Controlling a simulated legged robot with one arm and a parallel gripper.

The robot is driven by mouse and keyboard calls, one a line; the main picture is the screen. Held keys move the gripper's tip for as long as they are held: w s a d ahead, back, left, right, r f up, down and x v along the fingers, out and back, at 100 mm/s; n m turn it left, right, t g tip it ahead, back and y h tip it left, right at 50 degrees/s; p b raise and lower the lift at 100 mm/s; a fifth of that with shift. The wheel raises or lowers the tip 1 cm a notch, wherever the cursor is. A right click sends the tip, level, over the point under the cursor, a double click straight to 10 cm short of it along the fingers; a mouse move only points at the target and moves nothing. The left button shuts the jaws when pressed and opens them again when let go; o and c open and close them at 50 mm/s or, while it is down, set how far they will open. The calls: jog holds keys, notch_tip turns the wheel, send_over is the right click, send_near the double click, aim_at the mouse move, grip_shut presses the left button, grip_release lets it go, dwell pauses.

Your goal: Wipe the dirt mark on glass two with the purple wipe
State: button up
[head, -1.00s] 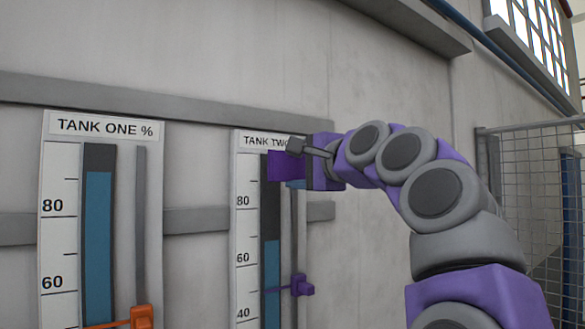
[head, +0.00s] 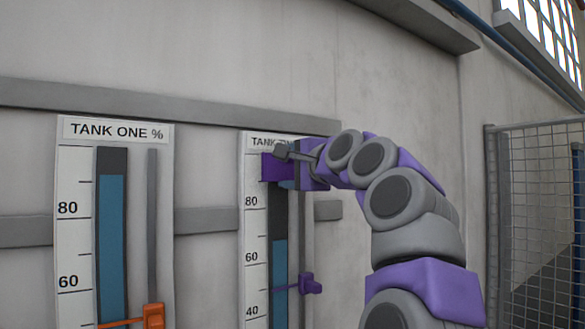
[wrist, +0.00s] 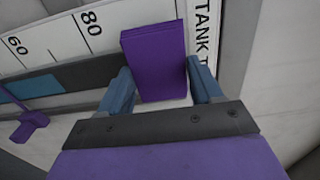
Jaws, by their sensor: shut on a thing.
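The purple wipe (head: 271,168) is held in my gripper (head: 286,160) at the top of the tank two gauge. In the wrist view the purple wipe (wrist: 156,62) stands between the two blue-grey fingers of my gripper (wrist: 160,88). Glass two (head: 280,265) is a dark vertical tube with blue liquid up to between 60 and 80. The wipe covers the tube's upper end, just below the "TANK TWO" label. I cannot tell whether it touches the glass. No dirt mark shows; the wipe and gripper hide part of the glass.
A purple pointer (head: 309,284) sits on the rail right of glass two, below 60. The tank one gauge (head: 112,240) with an orange pointer (head: 153,317) is to the left. A grey wall rail (head: 170,110) runs above both. A mesh fence (head: 540,210) stands at the right.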

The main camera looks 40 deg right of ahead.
jog(key=shift+s+a+r, duration=0.1)
jog(key=shift+a+r, duration=0.05)
jog(key=shift+a, duration=0.5)
jog(key=shift+w+d, duration=0.45)
jog(key=shift+d, duration=0.2)
jog(key=shift+w+a+p, duration=0.3)
jog(key=shift+a+p, duration=0.1)
jog(key=shift+w+d, duration=0.15)
jog(key=shift+w, duration=0.2)
jog(key=shift+d, duration=0.15)
